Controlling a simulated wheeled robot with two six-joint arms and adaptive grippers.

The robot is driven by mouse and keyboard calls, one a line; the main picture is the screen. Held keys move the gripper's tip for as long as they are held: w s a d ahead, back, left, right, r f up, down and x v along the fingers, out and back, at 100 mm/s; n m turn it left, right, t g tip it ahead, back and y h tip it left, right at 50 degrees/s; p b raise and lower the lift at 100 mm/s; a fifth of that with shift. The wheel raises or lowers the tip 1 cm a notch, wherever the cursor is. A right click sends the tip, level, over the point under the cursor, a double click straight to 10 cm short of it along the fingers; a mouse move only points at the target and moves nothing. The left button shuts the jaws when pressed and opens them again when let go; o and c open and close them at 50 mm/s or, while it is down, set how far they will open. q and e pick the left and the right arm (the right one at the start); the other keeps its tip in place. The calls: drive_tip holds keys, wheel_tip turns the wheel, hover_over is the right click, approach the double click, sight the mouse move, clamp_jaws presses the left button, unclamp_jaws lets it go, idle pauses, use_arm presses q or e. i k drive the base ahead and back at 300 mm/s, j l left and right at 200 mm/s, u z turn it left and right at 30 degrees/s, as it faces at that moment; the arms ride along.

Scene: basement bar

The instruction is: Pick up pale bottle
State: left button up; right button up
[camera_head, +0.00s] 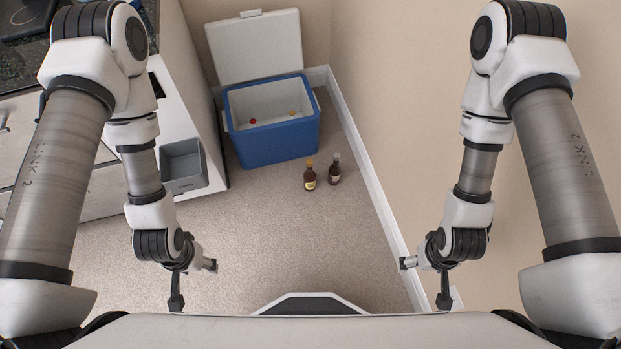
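No bottle is clearly pale from here. On the carpet stand two upright brown bottles: one with a yellow cap and pale label (310,178), and a darker one with a greyish cap (334,172). Inside the open blue cooler (278,140), a small red top (253,121) and a small yellow top (292,114) show against the white interior; what they belong to is too faint to tell. My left gripper (176,299) and my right gripper (444,298) hang low, well short of the bottles and cooler. Both are seen edge-on, so their opening is unclear.
The cooler's white lid (255,48) is raised against the back wall. A wall with a white baseboard (372,180) bounds the right. The carpet (270,240) ahead of me is clear.

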sight(309, 175)
drive_tip(key=i+j+z, duration=0.2)
drive_tip(key=j+z, duration=0.2)
drive_tip(key=i+j+z, duration=0.1)
drive_tip(key=j+z, duration=0.75)
drive_tip(key=i+j, duration=0.05)
drive_tip(key=j, duration=0.1)
